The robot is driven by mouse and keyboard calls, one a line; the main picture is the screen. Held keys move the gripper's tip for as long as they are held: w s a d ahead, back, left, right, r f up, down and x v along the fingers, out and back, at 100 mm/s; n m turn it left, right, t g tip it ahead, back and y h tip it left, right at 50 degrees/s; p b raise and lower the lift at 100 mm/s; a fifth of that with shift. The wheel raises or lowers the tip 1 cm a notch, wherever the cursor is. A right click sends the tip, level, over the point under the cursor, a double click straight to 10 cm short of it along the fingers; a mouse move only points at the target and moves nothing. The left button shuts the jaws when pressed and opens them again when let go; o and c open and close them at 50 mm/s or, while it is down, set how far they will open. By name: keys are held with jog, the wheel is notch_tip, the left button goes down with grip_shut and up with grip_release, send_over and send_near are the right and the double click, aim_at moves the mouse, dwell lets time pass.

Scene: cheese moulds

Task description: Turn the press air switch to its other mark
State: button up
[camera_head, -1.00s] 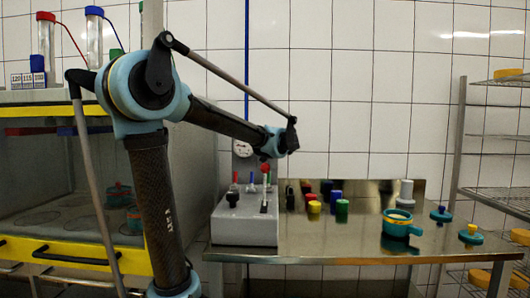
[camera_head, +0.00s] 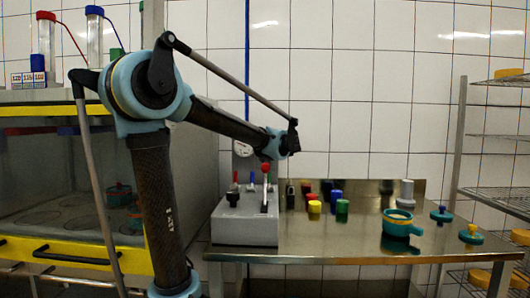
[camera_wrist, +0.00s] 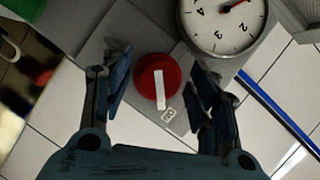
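In the wrist view, a round red switch knob (camera_wrist: 157,81) with a white bar across it sits on a grey panel (camera_wrist: 100,48). The bar runs nearly upright in the picture, tilted slightly. My gripper (camera_wrist: 158,85) is open, with one dark finger left and one right of the knob. Gaps show on both sides, so it does not appear to grip it. In the head view, my gripper end (camera_head: 289,141) is above the grey press box (camera_head: 240,228); its fingers cannot be made out there.
A dial gauge (camera_wrist: 222,22) with a red needle is close to the knob at upper right. In the head view, a red-topped lever (camera_head: 265,168) stands on the box. A steel table (camera_head: 350,240) at right holds several coloured pots and a teal mould (camera_head: 398,229).

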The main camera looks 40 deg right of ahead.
jog(key=shift+r, duration=0.5)
jog(key=o, duration=0.6)
jog(key=r, duration=0.5)
jog(key=shift+w+d, duration=0.2)
jog(key=shift+s+a+r, duration=0.15)
jog(key=shift+a+r, duration=0.1)
jog(key=shift+r, duration=0.3)
jog(key=shift+s+a+r, duration=0.1)
jog(key=shift+a+r, duration=0.15)
jog(key=shift+r, duration=0.25)
jog(key=shift+c, duration=0.9)
jog(key=shift+w+d+r, duration=0.2)
jog(key=shift+d+r, duration=0.05)
jog(key=c, duration=0.4)
jog(key=shift+r, duration=0.7)
